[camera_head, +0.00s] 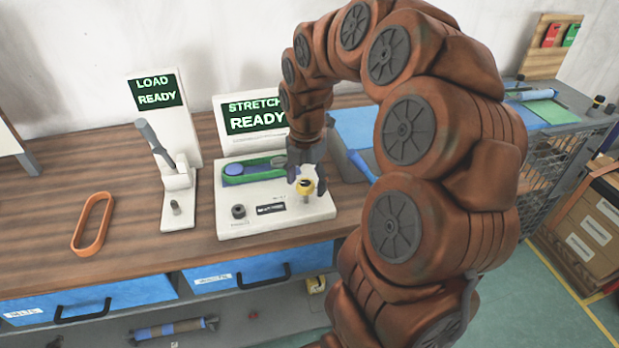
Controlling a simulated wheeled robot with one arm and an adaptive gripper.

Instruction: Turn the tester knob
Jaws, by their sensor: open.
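The stretch tester (228,200) is a white box on the wooden bench, with a sign (252,121) behind it reading "STRETCH READY". A green belt (240,178) lies on its top around a blue round post. Whether the fingers touch the knob is unclear. My arm hides what is behind it on the right.
A load tester (178,205) with a grey lever and a "LOAD READY" sign stands to the left. An orange belt (92,224) lies on the bench further left. Blue drawers (87,300) are below the bench edge. Cardboard boxes (592,225) stand at the right.

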